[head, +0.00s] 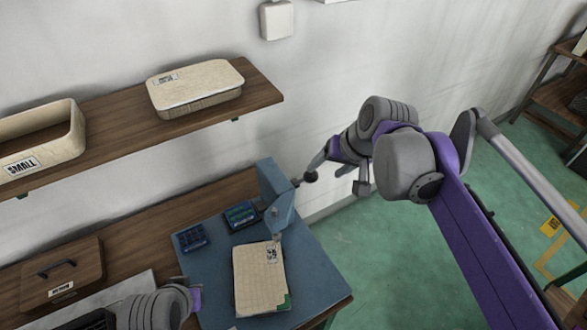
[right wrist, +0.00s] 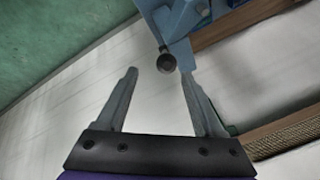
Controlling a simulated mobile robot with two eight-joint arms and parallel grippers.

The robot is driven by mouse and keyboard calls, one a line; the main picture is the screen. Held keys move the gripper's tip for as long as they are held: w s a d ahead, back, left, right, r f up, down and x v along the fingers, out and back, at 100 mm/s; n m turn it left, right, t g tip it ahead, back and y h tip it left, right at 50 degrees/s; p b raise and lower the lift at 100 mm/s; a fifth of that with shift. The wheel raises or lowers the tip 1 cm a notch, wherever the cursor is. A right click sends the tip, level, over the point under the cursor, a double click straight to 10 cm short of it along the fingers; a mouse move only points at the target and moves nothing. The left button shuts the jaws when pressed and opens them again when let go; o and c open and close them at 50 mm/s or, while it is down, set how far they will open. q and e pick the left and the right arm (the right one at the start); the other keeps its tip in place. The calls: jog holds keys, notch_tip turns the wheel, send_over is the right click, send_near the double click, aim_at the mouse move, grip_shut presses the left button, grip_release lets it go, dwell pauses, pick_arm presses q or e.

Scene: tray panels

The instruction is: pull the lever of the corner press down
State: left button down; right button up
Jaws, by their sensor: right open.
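The corner press (head: 275,190) is a blue upright device on the blue-topped bench, near its back right. Its lever (head: 297,183) sticks out to the right and ends in a dark round knob (head: 311,176). The knob also shows in the right wrist view (right wrist: 167,64), with blue press parts (right wrist: 178,18) behind it. My right gripper (head: 332,167) is open and empty, right of the press. In the right wrist view its fingertips (right wrist: 160,73) lie on either side of the knob; whether they touch it I cannot tell.
A beige stack with a label (head: 262,280) lies in front of the press, with dark blue trays (head: 193,238) to its left. A wall shelf (head: 110,140) holds beige bins (head: 195,82). Green floor (head: 375,245) is open right of the bench.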

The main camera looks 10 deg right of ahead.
aim_at(308, 177)
jog(key=x, duration=0.7)
jog(key=w+a+x, duration=0.1)
jog(key=x, duration=0.2)
jog(key=shift+w+r, duration=0.1)
grip_shut()
dwell(1.3)
